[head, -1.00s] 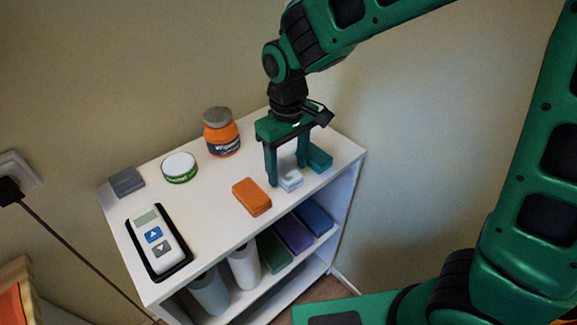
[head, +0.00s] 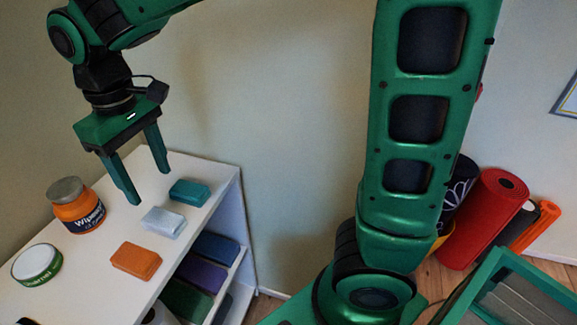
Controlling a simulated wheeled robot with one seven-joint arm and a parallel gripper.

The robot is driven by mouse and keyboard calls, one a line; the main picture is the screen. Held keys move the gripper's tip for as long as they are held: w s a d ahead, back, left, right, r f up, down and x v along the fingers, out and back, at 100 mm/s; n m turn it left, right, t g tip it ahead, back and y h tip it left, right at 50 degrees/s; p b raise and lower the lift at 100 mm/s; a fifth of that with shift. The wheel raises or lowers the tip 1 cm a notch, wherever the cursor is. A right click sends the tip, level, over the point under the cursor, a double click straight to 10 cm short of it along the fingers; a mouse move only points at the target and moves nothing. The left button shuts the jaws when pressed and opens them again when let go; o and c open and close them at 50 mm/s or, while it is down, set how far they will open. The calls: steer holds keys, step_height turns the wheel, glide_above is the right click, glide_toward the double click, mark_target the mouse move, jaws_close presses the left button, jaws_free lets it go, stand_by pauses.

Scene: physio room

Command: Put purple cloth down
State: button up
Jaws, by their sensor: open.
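My gripper (head: 150,187) is open and empty above the white shelf top, its fingers pointing down. Below its fingertips, a small folded pale bluish cloth (head: 163,222) lies flat on the shelf top, apart from the fingers. A teal folded cloth (head: 189,192) lies behind it to the right, and an orange folded cloth (head: 136,261) lies in front to the left. A purple folded item (head: 203,274) sits inside the shelf, between a blue one (head: 216,247) and a green one (head: 186,301); I cannot tell whether it is cloth. No clearly purple cloth shows on the top.
The white shelf unit (head: 95,266) stands against the wall. An orange jar (head: 78,207) and a green-and-white tub (head: 37,264) stand on its left part. Rolled mats, including a red one (head: 483,218), stand at the right wall. A green-edged crate (head: 497,259) is at lower right.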

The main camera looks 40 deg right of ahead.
steer(key=s+d+f+m, duration=0.1)
steer(key=s+d+m, duration=0.4)
steer(key=d, duration=0.9)
steer(key=s+d+f+m, duration=0.1)
steer(key=s+d+m, duration=0.3)
steer(key=d, duration=1)
steer(key=s+d+f+m, duration=0.3)
steer(key=s+d, duration=0.3)
steer(key=s, duration=0.4)
steer(key=shift+s+d+f+m, duration=0.25)
steer(key=shift+s+d+m, duration=0.1)
steer(key=shift+m, duration=0.25)
